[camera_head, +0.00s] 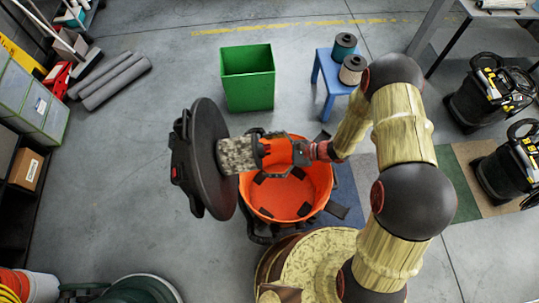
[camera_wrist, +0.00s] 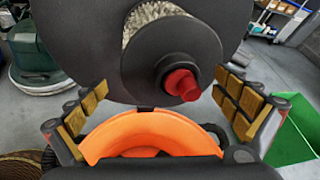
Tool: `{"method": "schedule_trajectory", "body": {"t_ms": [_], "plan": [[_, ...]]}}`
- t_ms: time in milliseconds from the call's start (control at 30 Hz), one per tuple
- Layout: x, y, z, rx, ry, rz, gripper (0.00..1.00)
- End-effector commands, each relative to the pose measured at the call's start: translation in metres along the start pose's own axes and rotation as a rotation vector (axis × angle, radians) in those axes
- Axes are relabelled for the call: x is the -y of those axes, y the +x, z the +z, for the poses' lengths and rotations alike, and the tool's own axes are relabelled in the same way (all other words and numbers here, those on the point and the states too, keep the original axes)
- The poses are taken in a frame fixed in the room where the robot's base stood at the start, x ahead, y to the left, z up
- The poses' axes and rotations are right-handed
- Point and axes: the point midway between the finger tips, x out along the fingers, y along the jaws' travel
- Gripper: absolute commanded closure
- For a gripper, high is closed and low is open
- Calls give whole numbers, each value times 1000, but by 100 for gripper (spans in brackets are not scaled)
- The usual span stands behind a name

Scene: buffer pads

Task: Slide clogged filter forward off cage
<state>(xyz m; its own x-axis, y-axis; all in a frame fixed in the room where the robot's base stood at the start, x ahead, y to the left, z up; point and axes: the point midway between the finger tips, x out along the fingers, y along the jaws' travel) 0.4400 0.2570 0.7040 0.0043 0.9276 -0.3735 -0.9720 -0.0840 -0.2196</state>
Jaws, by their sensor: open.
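The clogged filter (camera_head: 236,156) is a speckled grey pleated cylinder standing out sideways from the tilted black vacuum lid (camera_head: 207,160). In the wrist view a strip of its pale pleats (camera_wrist: 152,16) shows behind a black round end cap (camera_wrist: 172,62) with a red knob (camera_wrist: 181,84). The cage inside the filter is hidden. My gripper (camera_head: 270,150) is at the filter's free end, on the right. In the wrist view my gripper (camera_wrist: 163,108) is open, its tan-padded fingers apart on either side below the cap. I cannot see either finger touching the filter.
An orange bucket (camera_head: 287,199) stands open below my gripper. A green bin (camera_head: 247,78) is behind it. A blue stool (camera_head: 333,75) at the back holds two filters (camera_head: 352,70). Grey foam rolls (camera_head: 110,80) lie at left; black vacuums (camera_head: 490,95) stand at right.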

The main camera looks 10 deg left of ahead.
Motion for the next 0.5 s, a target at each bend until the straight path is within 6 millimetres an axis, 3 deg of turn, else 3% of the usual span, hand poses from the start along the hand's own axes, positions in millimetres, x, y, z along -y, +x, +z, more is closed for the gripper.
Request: {"method": "schedule_trajectory", "body": {"t_ms": [100, 500], "plan": [[0, 0, 0, 0, 0, 0, 0], [0, 0, 0, 0, 0, 0, 23]]}}
